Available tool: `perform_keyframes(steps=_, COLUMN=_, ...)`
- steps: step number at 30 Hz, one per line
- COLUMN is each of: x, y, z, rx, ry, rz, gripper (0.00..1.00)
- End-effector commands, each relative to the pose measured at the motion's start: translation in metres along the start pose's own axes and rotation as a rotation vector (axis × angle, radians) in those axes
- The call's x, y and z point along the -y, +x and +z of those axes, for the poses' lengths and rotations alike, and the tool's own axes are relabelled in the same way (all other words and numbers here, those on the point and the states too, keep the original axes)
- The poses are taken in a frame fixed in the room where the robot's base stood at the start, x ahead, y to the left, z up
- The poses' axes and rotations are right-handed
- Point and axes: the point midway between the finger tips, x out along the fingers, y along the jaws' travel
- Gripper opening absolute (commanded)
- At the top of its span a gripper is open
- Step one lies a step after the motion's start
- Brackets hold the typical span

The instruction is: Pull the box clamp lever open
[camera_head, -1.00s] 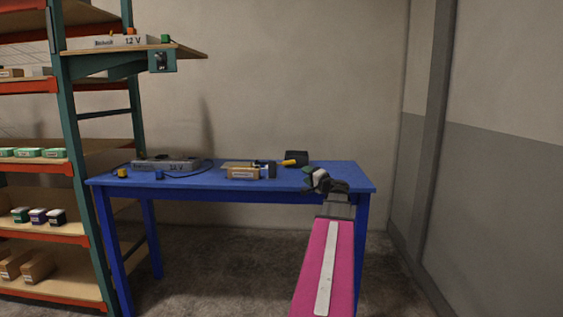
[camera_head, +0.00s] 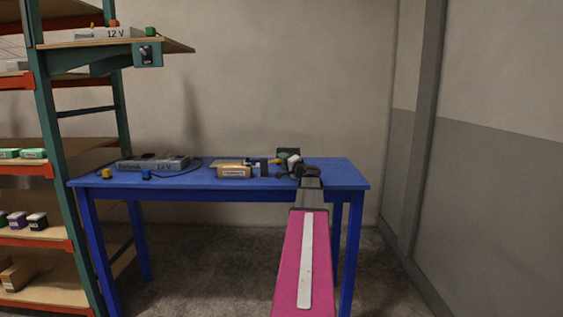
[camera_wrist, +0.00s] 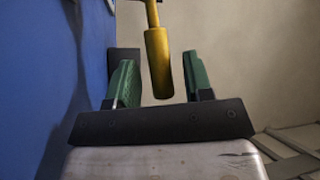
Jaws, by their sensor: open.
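The yellow lever handle (camera_wrist: 158,62) reaches down between the two green fingers of my gripper (camera_wrist: 161,75) in the wrist view. In the head view the yellow handle (camera_head: 275,161) shows just left of my gripper (camera_head: 292,163), above the blue table (camera_head: 330,176). The clamp (camera_head: 262,168) stands beside a small brown box (camera_head: 234,171). My gripper partly hides the clamp area.
A shelf rack (camera_head: 48,150) stands at the left. The table's right end is clear.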

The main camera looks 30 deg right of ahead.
Motion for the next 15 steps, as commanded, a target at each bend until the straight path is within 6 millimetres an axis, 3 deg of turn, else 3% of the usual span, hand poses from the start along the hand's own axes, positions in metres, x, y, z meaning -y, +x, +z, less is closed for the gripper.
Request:
perform_keyframes(steps=6, x=0.0001, y=0.0154, z=0.0002, rx=0.0, ry=0.0, rz=0.0, gripper=0.47)
perform_keyframes(steps=15, x=0.0003, y=0.016, z=0.0003, rx=0.0, ry=0.0, rz=0.0, gripper=0.44)
